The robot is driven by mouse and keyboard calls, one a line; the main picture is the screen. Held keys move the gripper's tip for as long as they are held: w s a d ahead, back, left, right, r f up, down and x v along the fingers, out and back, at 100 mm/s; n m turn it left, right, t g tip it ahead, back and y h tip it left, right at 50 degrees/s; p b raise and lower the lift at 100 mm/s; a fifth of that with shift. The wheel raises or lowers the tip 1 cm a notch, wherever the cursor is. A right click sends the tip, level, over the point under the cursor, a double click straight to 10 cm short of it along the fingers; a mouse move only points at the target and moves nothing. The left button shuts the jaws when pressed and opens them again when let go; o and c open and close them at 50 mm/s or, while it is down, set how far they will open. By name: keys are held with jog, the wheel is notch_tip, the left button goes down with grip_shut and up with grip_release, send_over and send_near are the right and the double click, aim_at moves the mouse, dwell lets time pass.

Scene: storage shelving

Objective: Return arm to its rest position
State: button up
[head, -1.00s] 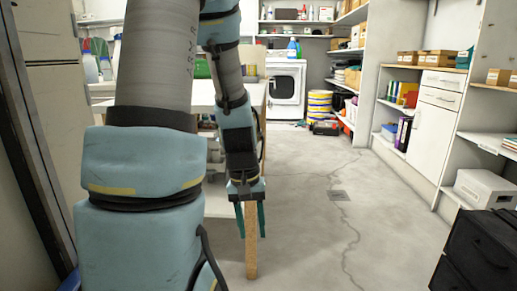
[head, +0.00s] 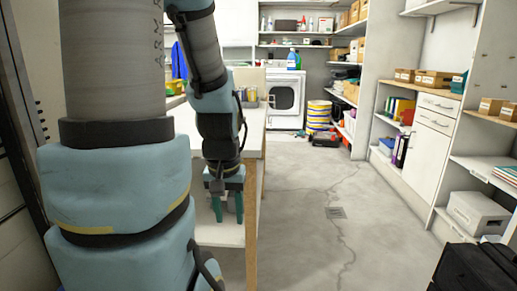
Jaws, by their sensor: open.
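My gripper (head: 227,208) hangs from my blue and grey arm at the left-centre of the head view. Its two teal fingers point down and stand apart, with nothing seen between them. It appears in front of the white table's (head: 250,160) lower part, left of the table's wooden leg (head: 251,225). I cannot tell how far it is from the table. My large arm links cover the left side of the view and hide much of the table.
Grey concrete floor (head: 300,220) with a crack and a drain (head: 336,213) lies open to the right. Shelves with a white cabinet (head: 431,135) line the right wall. A black case (head: 475,272) stands at the lower right. A white washing machine (head: 286,100) is at the back.

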notch_tip(320, 180, up, 17)
jog(key=p, duration=1.5)
jog(key=shift+r, duration=0.15)
